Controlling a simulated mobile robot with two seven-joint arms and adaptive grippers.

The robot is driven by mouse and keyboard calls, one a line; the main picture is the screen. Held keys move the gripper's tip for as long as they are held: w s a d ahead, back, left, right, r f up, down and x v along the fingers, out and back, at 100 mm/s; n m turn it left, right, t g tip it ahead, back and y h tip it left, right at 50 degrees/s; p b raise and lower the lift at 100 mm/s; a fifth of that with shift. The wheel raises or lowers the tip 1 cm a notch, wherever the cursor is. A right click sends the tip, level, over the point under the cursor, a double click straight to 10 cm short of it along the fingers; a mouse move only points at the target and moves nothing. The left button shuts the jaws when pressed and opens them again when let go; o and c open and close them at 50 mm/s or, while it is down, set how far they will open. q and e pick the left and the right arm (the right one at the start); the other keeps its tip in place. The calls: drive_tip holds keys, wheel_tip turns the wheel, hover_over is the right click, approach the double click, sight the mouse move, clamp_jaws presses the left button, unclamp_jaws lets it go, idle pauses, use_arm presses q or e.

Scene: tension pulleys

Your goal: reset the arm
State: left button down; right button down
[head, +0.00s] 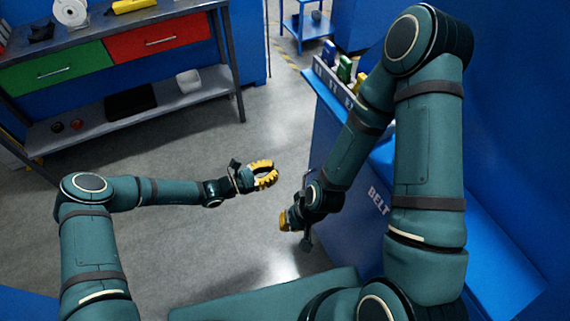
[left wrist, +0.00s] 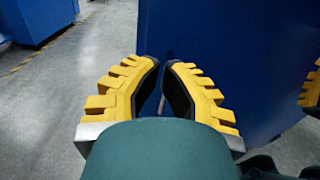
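My left gripper (head: 272,170) is held out over the open floor in the middle of the head view. Its two yellow toothed fingers curve toward each other, with a narrow gap at the tips and nothing between them. The left wrist view shows the same gripper (left wrist: 161,64) empty, with the dark pads facing each other. My right gripper (head: 288,219) hangs lower, beside the blue cabinet marked BELT (head: 345,200). It is seen edge-on and partly hidden by its own wrist, so its opening is unclear.
A grey workbench (head: 130,112) with a green drawer (head: 55,70) and a red drawer (head: 157,38) stands at the upper left. Small green and yellow items stand on the blue cabinet at right, close to my right arm. The grey floor (head: 190,240) between is clear.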

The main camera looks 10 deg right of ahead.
use_arm(q)
drive_tip(key=shift+a, duration=0.35)
drive_tip(key=shift+s, duration=0.1)
drive_tip(key=s+a+f+m+g+y, duration=0.25)
drive_tip(key=s+m+y, duration=0.2)
drive_tip(key=s, duration=0.25)
drive_tip(key=s+a+f+m+g+y, duration=0.2)
drive_tip(key=s+a+m+g+y, duration=0.2)
drive_tip(key=s+m, duration=0.25)
drive_tip(key=s+a+r+m+t+y, duration=0.2)
drive_tip(key=a+m, duration=0.1)
drive_tip(key=a, duration=0.2)
drive_tip(key=s+a+r+m+t+y, duration=0.2)
drive_tip(key=a+r+m+y, duration=0.1)
drive_tip(key=a, duration=0.3)
drive_tip(key=shift+s+m+t, duration=0.35)
drive_tip(key=shift+m, duration=0.35)
drive_tip(key=shift+a, duration=0.1)
